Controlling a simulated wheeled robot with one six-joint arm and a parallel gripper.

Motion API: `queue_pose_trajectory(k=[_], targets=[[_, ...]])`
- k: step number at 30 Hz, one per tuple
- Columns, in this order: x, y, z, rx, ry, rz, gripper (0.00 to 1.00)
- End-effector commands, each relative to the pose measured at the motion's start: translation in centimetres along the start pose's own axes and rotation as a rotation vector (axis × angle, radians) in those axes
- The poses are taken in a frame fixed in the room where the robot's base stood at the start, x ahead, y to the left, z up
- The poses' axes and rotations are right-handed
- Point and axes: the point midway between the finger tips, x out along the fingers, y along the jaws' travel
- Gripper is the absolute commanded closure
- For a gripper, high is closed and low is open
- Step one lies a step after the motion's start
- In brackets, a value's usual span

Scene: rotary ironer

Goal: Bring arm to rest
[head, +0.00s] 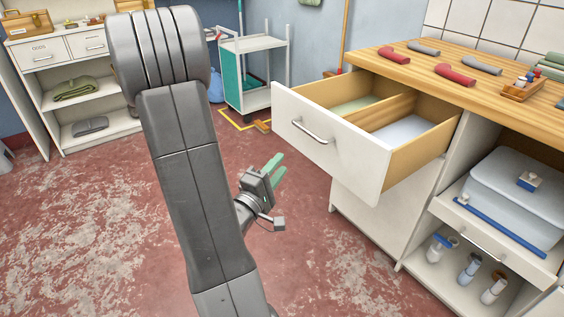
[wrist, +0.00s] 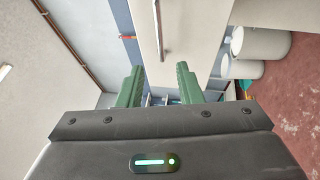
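My gripper (head: 277,166) hangs over the floor in the middle of the head view, left of the open drawer and apart from it. Its two green fingers also show in the wrist view (wrist: 159,84), with a clear gap between them and nothing held. My grey arm stands across the left middle of the head view and hides part of the room behind it.
A white and green cart (head: 254,75) stands behind. Shelves (head: 85,97) stand at the back left. The red worn floor (head: 70,215) is clear at left.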

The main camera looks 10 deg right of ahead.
Motion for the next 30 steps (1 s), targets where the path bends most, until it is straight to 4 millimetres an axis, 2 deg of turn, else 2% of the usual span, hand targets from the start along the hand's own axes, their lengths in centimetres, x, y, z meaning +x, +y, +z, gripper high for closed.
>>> queue_pose_trajectory(k=[11,16,20,30], targets=[[0.0,0.0,0.0,0.0,-0.001,0.0,0.68],[0.9,0.0,0.1,0.001,-0.004,0.0,0.68],[2.5,0.0,0.1,0.002,-0.005,0.001,0.68],[8.2,0.0,0.1,0.001,-0.005,0.002,0.68]])
